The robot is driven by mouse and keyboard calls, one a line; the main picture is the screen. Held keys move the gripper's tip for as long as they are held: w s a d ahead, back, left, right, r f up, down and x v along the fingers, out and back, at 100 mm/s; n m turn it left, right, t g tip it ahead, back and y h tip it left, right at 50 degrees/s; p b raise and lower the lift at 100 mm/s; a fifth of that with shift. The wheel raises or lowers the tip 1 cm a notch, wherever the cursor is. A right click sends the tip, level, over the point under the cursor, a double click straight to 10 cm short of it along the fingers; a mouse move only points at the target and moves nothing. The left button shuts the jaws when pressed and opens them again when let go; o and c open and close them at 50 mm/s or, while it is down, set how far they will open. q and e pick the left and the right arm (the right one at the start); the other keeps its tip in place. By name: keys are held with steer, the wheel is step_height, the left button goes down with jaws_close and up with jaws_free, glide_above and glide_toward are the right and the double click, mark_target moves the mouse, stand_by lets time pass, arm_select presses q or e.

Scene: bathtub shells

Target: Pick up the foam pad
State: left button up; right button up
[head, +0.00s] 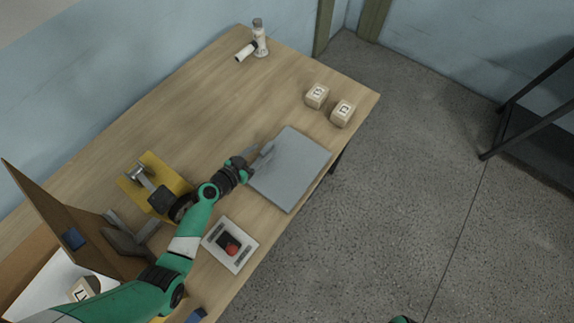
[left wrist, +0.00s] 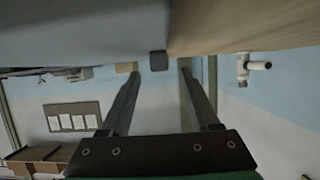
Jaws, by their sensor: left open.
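A small dark grey block (left wrist: 158,61), which looks like the foam pad, shows in the left wrist view at the edge between a flat grey slab and the wood. My left gripper (left wrist: 158,75) is open, and the block appears between its fingertips. I cannot tell whether they touch it. In the head view my left gripper (head: 262,153) is low over the left edge of the flat grey slab (head: 298,172), which lies on the table. The small block is hard to make out there, close to the fingers. My right gripper is not in view.
Two lettered wooden blocks (head: 317,95) (head: 342,113) sit beyond the slab. White cylinders (head: 259,38) are at the far end. A yellow fixture (head: 160,182), a switch panel (head: 231,245) and an open carton (head: 75,228) lie nearer my left arm. The table (head: 205,100) is clear at the back.

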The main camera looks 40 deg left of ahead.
arm_select(q)
steer(key=shift+x, duration=0.9)
jaws_close()
steer(key=s+d+r+p, duration=0.9)
steer(key=s+r, duration=0.1)
steer(key=r, duration=0.3)
steer(key=shift+s, duration=0.4)
